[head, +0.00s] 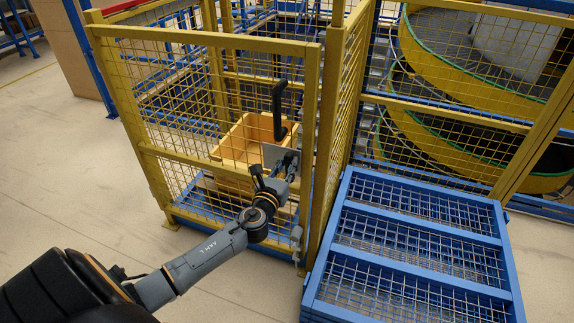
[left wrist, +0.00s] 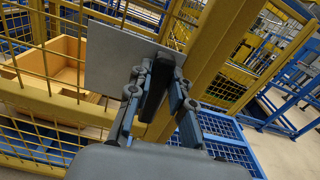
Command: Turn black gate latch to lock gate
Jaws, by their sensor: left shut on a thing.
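The yellow mesh gate (head: 311,110) stands at the centre of the head view, beside a thick yellow post (head: 328,110). A light grey plate (head: 270,155) is on the gate, and it also shows in the left wrist view (left wrist: 112,55). My left gripper (head: 287,163) is at this plate. In the left wrist view its two fingers (left wrist: 157,95) are closed on the black gate latch (left wrist: 153,92), beside the yellow post. The fingers hide most of the latch in the head view. A black upright handle (head: 279,108) shows above the plate. My right gripper is not in view.
An orange-yellow crate (head: 235,140) stands behind the gate mesh. A blue mesh-topped frame (head: 415,240) stands right of the post. The yellow-sided spiral conveyor (head: 435,50) is behind, at upper right. The floor at lower left is clear apart from my arm.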

